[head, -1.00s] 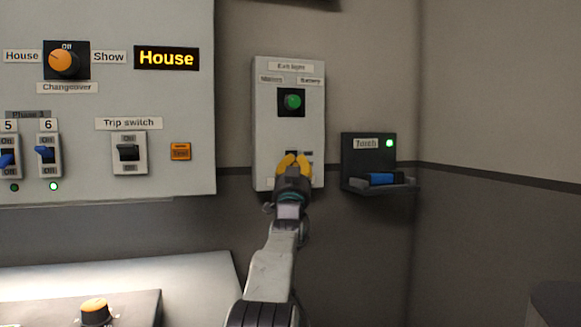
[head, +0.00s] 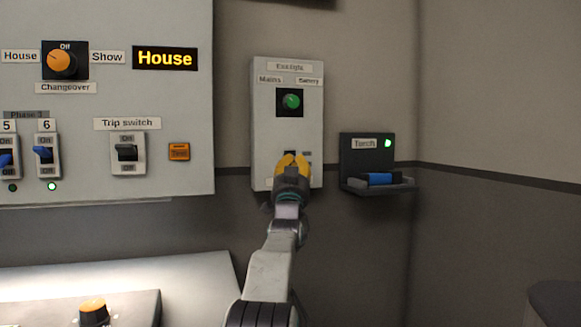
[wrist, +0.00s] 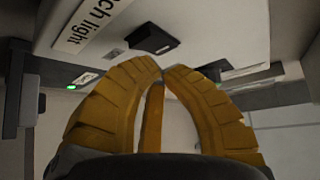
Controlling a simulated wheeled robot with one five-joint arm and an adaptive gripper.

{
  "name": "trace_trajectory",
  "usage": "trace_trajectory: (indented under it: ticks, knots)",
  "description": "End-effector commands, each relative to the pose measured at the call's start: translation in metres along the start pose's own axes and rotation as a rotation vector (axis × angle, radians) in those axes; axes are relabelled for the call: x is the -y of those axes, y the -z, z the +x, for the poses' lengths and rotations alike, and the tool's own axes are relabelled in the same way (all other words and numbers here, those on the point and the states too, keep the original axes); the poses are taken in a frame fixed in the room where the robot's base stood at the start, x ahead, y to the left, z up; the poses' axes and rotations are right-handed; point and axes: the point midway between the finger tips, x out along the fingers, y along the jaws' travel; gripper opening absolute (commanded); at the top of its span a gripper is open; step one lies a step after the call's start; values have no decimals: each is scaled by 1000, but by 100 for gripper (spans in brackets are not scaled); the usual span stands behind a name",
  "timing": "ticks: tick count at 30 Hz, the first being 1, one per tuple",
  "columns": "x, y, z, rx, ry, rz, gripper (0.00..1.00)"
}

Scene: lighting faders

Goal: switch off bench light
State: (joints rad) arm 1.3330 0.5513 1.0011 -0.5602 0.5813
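The bench light's label, cut off to "ch light" (wrist: 90,22), shows in the wrist view on a pale panel. A dark switch or knob (wrist: 152,38) sits beside it, just beyond my fingertips; its setting cannot be told. In the head view, my gripper (head: 291,156) is in front of the lower part of the pale wall box (head: 262,130) and hides most of the control there. The yellow fingers (wrist: 163,68) come together at the tips in the wrist view with nothing seen between them. Contact with the switch cannot be told.
A torch holder (head: 352,152) with a blue torch (head: 380,179) is close on the right. The large panel (head: 190,100) with the trip switch (head: 127,153) is on the left.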

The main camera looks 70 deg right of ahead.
Motion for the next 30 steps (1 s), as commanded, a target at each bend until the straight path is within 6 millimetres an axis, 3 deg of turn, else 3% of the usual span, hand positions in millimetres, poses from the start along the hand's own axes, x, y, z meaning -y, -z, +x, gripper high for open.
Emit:
trace_trajectory:
  ticks: [30]
  knots:
    - [0,-6,6,2,3,0,0]
